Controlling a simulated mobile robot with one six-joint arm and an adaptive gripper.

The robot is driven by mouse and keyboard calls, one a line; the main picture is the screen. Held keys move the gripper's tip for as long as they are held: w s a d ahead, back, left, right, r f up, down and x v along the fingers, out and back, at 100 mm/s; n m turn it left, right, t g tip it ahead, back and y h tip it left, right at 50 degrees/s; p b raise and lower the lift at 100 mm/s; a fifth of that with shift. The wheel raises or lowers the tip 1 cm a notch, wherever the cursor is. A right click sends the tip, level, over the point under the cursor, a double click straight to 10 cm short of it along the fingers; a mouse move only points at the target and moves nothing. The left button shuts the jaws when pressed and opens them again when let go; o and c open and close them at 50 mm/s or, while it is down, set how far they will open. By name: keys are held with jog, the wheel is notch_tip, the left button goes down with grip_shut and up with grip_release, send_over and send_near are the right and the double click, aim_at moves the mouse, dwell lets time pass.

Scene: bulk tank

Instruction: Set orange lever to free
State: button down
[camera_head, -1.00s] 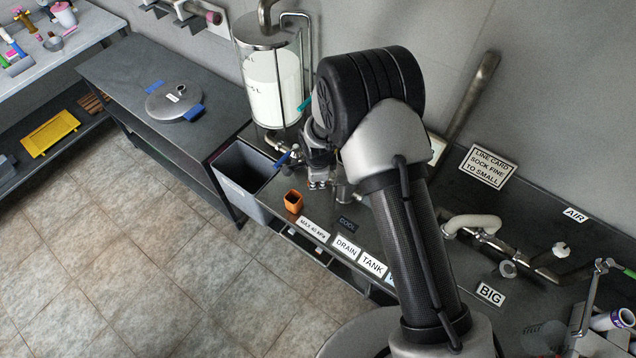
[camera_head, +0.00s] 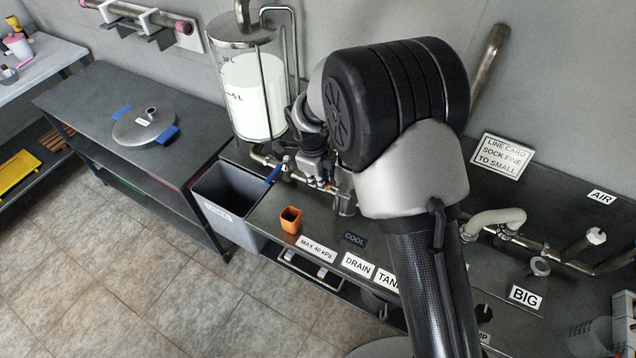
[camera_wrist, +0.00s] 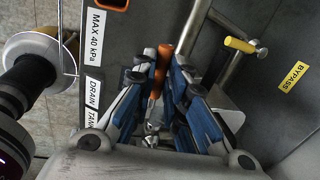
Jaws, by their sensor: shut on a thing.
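The orange lever (camera_wrist: 163,62) is a slim orange handle on a metal fitting, seen in the wrist view between my fingertips. My gripper (camera_wrist: 160,78) has blue-padded fingers that close on the lever from both sides. In the head view my gripper (camera_head: 320,178) is low at the pipework beside the tank, and my arm partly covers it. I see no label reading free.
A blue-handled valve (camera_head: 273,174) is left of my gripper. An orange cup (camera_head: 290,219) stands on the bench front, beside a grey bin (camera_head: 228,205). The glass tank (camera_head: 250,85) rises behind.

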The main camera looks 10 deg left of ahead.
dwell(0.4)
jog(key=c, duration=1.6)
grip_release()
notch_tip(320, 180, up, 12)
jog(key=s, duration=0.2)
jog(key=shift+a, duration=0.35)
jog(key=shift+s+f, duration=0.1)
